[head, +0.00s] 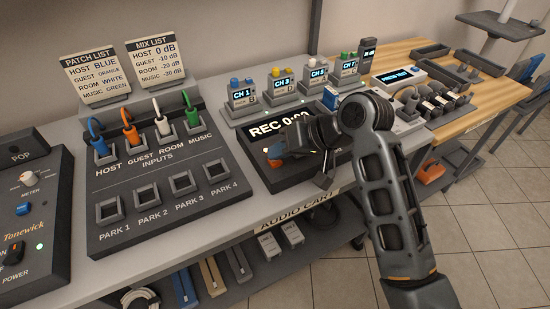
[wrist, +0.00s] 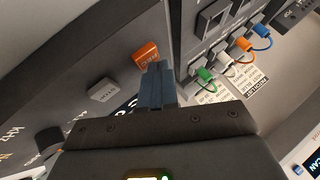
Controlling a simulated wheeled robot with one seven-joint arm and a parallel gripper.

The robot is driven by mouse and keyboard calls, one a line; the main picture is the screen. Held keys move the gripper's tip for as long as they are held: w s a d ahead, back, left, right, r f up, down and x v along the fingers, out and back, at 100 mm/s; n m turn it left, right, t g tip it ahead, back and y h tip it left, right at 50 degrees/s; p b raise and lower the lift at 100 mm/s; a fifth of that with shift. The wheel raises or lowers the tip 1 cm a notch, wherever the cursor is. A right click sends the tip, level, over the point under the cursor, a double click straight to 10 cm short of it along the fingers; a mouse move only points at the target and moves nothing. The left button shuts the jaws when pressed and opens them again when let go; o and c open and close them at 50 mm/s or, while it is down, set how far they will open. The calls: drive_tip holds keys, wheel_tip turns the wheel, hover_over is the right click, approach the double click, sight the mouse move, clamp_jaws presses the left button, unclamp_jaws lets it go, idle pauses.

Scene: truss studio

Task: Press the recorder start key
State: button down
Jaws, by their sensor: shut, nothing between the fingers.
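The recorder (head: 262,172) is a dark box in the middle of the cart, its display (head: 275,125) reading "REC 0:0" with the end hidden by my arm. Its orange start key (wrist: 146,53), lettered REC, shows in the wrist view; a grey stop key (wrist: 103,90) is beside it. My gripper (wrist: 157,68) is shut and empty, its blue-grey fingertips right at the orange key's near edge. I cannot tell whether they touch it. In the head view my gripper (head: 277,153) is low over the recorder's face and hides most of the keys.
Left of the recorder is the input panel (head: 160,210) with coloured plugs in its upper sockets. Several channel boxes (head: 285,84) stand behind it. A power unit (head: 30,225) is at far left. A wooden bench (head: 480,100) is at right.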

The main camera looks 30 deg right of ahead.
sight(279, 161)
idle(0.4)
drive_tip(key=shift+r+p, duration=0.75)
drive_tip(key=shift+p, duration=0.3)
wheel_tip(279, 161, up, 5)
drive_tip(key=p, duration=0.5)
